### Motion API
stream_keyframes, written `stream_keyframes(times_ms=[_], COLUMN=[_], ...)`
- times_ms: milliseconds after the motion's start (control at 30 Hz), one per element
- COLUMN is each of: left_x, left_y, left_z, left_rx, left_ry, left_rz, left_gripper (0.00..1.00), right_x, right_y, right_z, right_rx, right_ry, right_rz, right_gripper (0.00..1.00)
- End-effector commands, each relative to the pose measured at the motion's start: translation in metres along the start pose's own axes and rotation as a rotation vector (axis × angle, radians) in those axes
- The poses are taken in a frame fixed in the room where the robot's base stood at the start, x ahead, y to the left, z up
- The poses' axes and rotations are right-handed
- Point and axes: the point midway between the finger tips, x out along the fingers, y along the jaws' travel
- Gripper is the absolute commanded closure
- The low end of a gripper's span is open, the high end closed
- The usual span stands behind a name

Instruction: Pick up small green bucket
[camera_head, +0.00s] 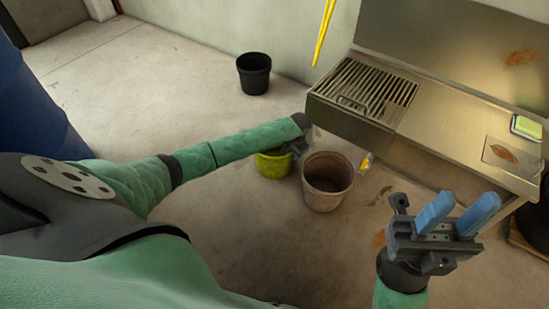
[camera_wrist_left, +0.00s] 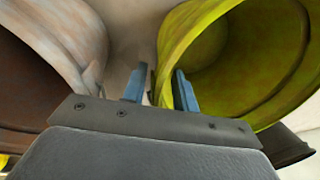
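The small yellow-green bucket (camera_head: 272,165) stands on the floor, partly hidden behind my left arm in the head view. In the left wrist view the bucket (camera_wrist_left: 240,60) fills the upper right. My left gripper (camera_wrist_left: 160,88) has its blue fingers apart, with the bucket's near wall between them. The right-hand finger is inside the rim and the other is outside, with a gap seen between it and the wall. In the head view this gripper (camera_head: 299,143) is mostly hidden at the bucket's rim. My right gripper (camera_head: 457,213) is open and empty, fingers pointing up.
A larger brown pot (camera_head: 327,182) stands close to the right of the bucket; it also shows in the left wrist view (camera_wrist_left: 60,55). A black bucket (camera_head: 254,75) is near the wall. A metal sink unit (camera_head: 440,120) stands at right.

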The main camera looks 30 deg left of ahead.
Motion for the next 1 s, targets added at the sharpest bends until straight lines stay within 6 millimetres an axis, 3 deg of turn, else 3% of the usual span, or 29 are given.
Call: stream_keyframes(times_ms=[200, 367, 1000], left_x=[-0.0001, 0.0, 0.0002], left_y=[-0.0003, -0.0003, 0.0001], left_z=[-0.0003, -0.0002, -0.0001], left_rx=[0.0, 0.0, 0.0], left_ry=[0.001, 0.001, 0.001], left_rz=[0.0, 0.0, 0.001], left_gripper=[0.71, 1.0, 1.0], right_x=[0.0, 0.0, 0.0009], right_y=[-0.0002, -0.0002, -0.0002], right_z=[-0.0001, -0.0002, -0.0002], right_rx=[-0.001, -0.001, -0.001], right_ry=[-0.002, -0.002, 0.002], right_rz=[-0.001, -0.001, -0.003], right_gripper=[0.64, 0.64, 0.64])
